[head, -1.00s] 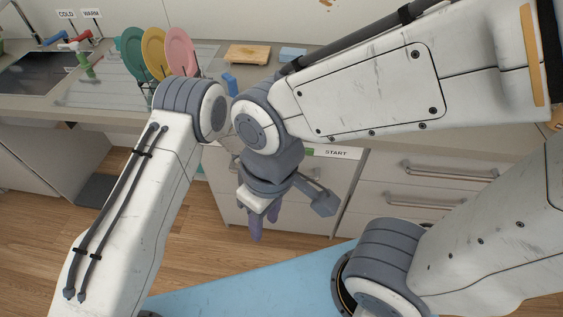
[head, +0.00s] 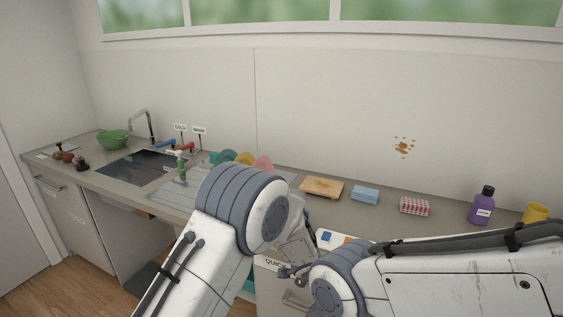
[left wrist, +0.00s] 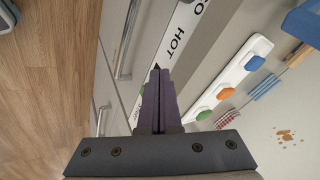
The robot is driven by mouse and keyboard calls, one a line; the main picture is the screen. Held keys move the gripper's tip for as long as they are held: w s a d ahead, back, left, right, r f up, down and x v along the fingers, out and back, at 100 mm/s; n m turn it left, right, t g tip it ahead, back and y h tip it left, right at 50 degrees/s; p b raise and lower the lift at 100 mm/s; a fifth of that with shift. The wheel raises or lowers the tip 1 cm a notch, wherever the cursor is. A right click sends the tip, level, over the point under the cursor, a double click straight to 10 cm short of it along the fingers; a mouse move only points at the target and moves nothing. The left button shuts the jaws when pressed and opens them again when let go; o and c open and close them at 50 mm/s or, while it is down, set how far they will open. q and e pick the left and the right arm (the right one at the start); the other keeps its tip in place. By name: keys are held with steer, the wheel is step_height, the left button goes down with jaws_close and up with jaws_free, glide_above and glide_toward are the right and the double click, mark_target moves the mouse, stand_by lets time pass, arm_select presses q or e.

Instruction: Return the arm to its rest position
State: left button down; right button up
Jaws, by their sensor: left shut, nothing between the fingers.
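My left gripper (left wrist: 156,85) shows in the left wrist view with its purple fingers pressed together and nothing between them. The fingers point toward a cabinet front with a white strip lettered HOT (left wrist: 178,45). I cannot tell whether they touch it. In the head view, my white and grey arm links fill the lower middle and lower right, in front of the counter. The left fingers are hidden behind these links there. My right gripper is in neither view.
A white panel (left wrist: 232,78) bears coloured knobs. Open floor (left wrist: 45,90) lies left.

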arm_select(q)
steer(key=s+a+r+n+y, duration=0.3)
steer(key=s+a+r+n, duration=0.3)
steer(key=s+a+r, duration=0.45)
steer(key=s+a+r+n+g, duration=0.1)
steer(key=s+a+r, duration=0.1)
steer(key=s, duration=0.5)
steer(key=s+a+r+n+g, duration=0.1)
steer(key=s+a+r+g, duration=0.1)
steer(key=s, duration=0.5)
steer(key=s+a+r+n+g, duration=0.2)
steer(key=s+a, duration=0.1)
steer(key=s, duration=0.4)
steer(key=shift+s+r, duration=0.4)
